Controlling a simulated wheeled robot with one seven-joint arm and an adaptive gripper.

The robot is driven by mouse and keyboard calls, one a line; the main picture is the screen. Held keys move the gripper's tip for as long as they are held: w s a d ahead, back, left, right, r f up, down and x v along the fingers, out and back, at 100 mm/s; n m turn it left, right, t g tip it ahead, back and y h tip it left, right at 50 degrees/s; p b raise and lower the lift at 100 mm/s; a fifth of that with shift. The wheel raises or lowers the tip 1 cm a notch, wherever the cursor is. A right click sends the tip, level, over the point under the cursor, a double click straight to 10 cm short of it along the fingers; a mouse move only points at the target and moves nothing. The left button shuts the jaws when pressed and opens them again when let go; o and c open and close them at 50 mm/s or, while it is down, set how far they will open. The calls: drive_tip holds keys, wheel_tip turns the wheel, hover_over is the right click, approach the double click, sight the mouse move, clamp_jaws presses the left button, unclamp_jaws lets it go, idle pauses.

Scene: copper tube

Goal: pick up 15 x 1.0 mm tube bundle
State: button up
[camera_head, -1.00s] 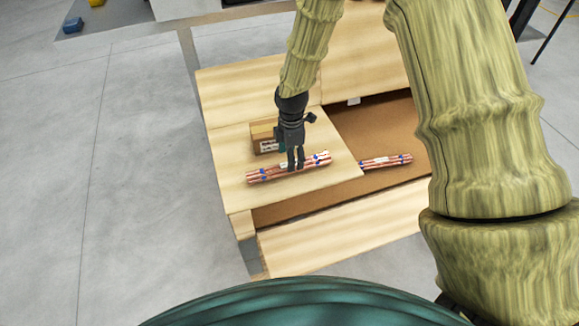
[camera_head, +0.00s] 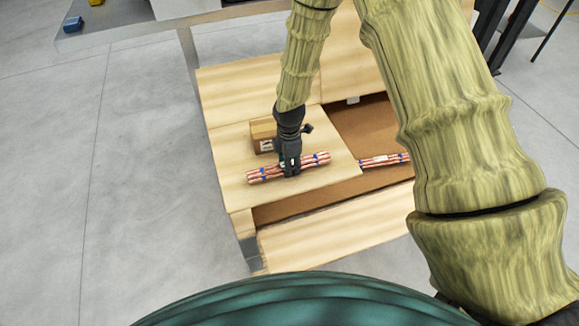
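A bundle of copper tubes (camera_head: 264,175) with blue ties lies on the light wooden board of the bench. My gripper (camera_head: 291,174) points down at the middle of this bundle and hides part of it. The fingertips are at the bundle's height, but I cannot tell whether they are closed on it. A second copper tube bundle (camera_head: 380,160) with a pale label lies to the right in the brown recess, its right end hidden by my arm. The size on either label is too small to read.
A small cardboard box (camera_head: 262,137) with a white label stands just behind the gripper. The wooden bench (camera_head: 225,185) has a sunken brown section (camera_head: 365,125) on the right. Blue and yellow items stand on a grey surface at top left.

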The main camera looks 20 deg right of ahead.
clamp_jaws()
drive_tip(key=shift+r, duration=0.1)
